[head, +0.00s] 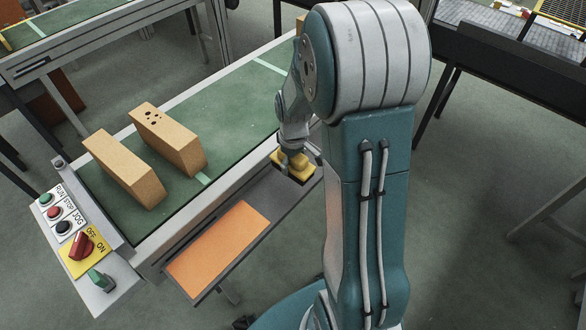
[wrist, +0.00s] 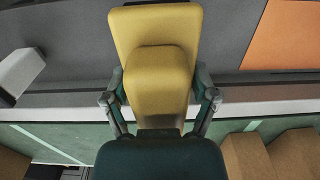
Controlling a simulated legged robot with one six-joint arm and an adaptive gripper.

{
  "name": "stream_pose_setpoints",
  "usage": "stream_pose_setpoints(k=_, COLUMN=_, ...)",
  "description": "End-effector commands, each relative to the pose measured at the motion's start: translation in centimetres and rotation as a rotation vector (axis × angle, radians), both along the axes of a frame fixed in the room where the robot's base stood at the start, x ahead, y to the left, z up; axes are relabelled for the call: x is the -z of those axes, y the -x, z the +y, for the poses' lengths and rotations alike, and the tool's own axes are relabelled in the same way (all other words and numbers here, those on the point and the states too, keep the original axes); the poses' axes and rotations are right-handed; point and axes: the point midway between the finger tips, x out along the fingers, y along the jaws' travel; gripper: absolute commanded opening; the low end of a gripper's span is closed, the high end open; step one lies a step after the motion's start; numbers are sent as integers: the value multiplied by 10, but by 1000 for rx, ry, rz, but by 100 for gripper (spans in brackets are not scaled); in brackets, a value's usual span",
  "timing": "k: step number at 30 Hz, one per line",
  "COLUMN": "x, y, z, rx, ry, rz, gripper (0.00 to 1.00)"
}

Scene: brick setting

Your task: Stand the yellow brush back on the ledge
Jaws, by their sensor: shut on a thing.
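The yellow brush (wrist: 160,70) fills the middle of the wrist view, with its body between my two fingers. My gripper (wrist: 160,100) is shut on it. In the head view the yellow brush (head: 281,158) shows at the end of my arm, over or on the grey part of the ledge (head: 262,192) beside the conveyor. I cannot tell whether the brush touches the ledge. My gripper (head: 292,155) is partly hidden there by my own arm.
An orange pad (head: 218,250) covers the near part of the ledge. Two tan bricks (head: 125,168) (head: 168,138) stand on the green conveyor belt (head: 235,112). A control panel (head: 80,235) with buttons and a red switch is at the conveyor's near end.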

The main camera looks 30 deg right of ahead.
Motion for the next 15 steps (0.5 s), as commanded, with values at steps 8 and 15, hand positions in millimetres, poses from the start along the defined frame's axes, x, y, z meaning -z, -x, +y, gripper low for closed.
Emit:
stream_pose_setpoints(k=8, x=26, y=-19, z=-10, rx=0, ry=0, rz=-1, gripper=31)
stream_pose_setpoints(k=15, x=55, y=-23, z=-12, rx=0, ry=-2, rz=4, gripper=31)
